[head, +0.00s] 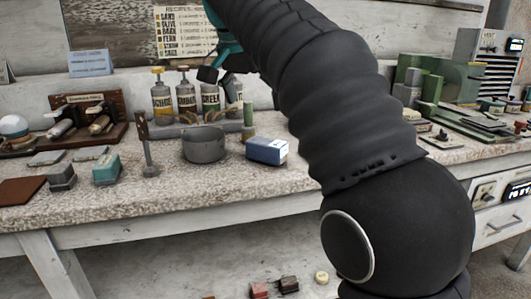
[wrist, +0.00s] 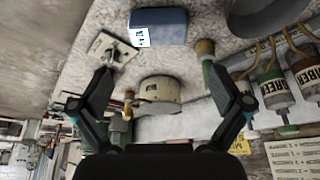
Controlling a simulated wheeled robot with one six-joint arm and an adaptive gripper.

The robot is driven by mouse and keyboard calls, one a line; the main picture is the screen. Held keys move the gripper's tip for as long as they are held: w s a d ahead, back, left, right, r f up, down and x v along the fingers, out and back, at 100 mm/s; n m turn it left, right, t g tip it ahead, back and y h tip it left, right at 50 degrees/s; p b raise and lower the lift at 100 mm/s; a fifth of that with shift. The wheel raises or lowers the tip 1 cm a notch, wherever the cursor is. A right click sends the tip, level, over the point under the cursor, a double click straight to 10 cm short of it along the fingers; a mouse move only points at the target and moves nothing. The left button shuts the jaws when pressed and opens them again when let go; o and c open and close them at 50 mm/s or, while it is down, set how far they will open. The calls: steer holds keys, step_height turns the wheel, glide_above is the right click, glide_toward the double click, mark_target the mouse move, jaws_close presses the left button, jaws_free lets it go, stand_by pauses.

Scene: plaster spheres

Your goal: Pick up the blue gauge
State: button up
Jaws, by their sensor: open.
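The blue gauge, seen as a small blue block with a white labelled face (head: 267,150), sits on the speckled bench top, right of a grey pot. In the wrist view the blue block (wrist: 165,22) is at the top centre, beyond my fingertips. My gripper (wrist: 158,72) is open, with nothing between its fingers that I can see held. In the head view my gripper (head: 222,80) is above the back of the bench in front of the bottles, partly hidden by my arm.
A grey pot (head: 204,144) and a green cylinder (head: 249,117) stand close to the block. Labelled bottles (head: 186,98) line the back. A switch plate (wrist: 112,48) and a round cream object (wrist: 158,90) show in the wrist view. Bench top in front of the block is clear.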

mark_target(267, 140)
steer(key=b+x, duration=0.3)
steer(key=x, duration=0.9)
steer(key=shift+d+f, duration=0.2)
steer(key=shift+f, duration=0.15)
steer(key=c, duration=0.9)
steer(key=shift+r, duration=0.1)
steer(key=shift+r, duration=0.45)
steer(key=r, duration=0.2)
steer(key=r+p, duration=0.1)
steer(key=r, duration=0.1)
steer(key=shift+d, duration=0.4)
steer(key=s+d+r, duration=0.1)
steer(key=d+r, duration=0.1)
steer(key=d, duration=0.1)
steer(key=s+d+r, duration=0.1)
steer(key=d+r, duration=0.1)
steer(key=d, duration=0.2)
steer(key=s+d+r+p, duration=0.1)
steer(key=d+r, duration=0.1)
steer(key=d, duration=0.1)
steer(key=shift+d, duration=0.25)
